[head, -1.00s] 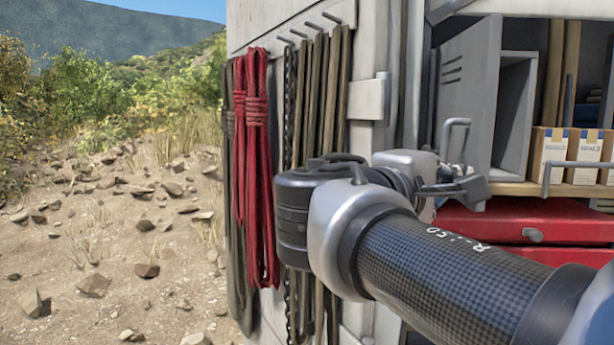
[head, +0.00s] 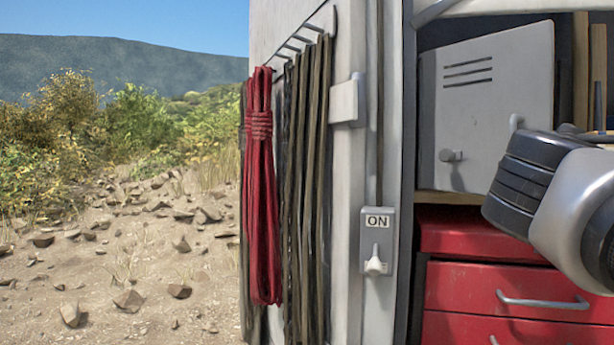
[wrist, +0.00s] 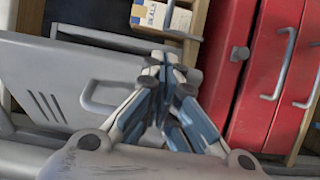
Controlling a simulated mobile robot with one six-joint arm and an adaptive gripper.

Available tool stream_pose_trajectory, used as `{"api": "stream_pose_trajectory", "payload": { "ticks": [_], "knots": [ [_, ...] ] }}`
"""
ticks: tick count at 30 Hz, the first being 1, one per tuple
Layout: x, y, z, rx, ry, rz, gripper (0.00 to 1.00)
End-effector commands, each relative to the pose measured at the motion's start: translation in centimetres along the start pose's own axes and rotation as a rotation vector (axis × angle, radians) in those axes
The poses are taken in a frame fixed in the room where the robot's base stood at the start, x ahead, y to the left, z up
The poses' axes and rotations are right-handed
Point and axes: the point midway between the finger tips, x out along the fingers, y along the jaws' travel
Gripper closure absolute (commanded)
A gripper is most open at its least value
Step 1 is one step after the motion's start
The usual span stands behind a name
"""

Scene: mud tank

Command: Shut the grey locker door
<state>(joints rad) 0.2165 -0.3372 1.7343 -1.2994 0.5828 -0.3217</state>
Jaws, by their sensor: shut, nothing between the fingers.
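The grey locker door (head: 490,105) has three dark vent slots and a knob. In the head view it faces me and the locker's inside does not show. My arm hides its lower right part. In the wrist view the door (wrist: 65,75) fills the left side, with its slots and a bar handle. My gripper (wrist: 166,62) is shut and empty, beside the door's right end in that view. I cannot tell whether it touches the door or whether the door is fully closed. The gripper is out of the head view.
Red drawers (head: 500,300) with bar handles lie below the locker. A white box (wrist: 160,15) sits on the shelf beside it. A grey switch box (head: 377,240) is on the post to the left. Red rope (head: 262,190) and straps hang on the side wall. Open ground lies left.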

Motion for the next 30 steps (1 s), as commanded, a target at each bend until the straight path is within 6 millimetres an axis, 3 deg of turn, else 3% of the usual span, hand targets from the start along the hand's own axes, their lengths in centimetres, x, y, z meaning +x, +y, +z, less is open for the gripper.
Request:
{"api": "stream_pose_trajectory", "payload": {
  "ticks": [9, 15, 21, 30],
  "knots": [
    [6.0, 0.0, 1.4, 0.0, -0.005, -0.001, 1.0],
    [8.8, 0.1, 1.5, 0.001, -0.002, 0.0, 1.0],
    [10.5, 0.1, 1.3, 0.0, -0.002, 0.0, 1.0],
    [11.3, 0.1, 1.2, 0.001, -0.001, 0.001, 1.0]
  ]
}}
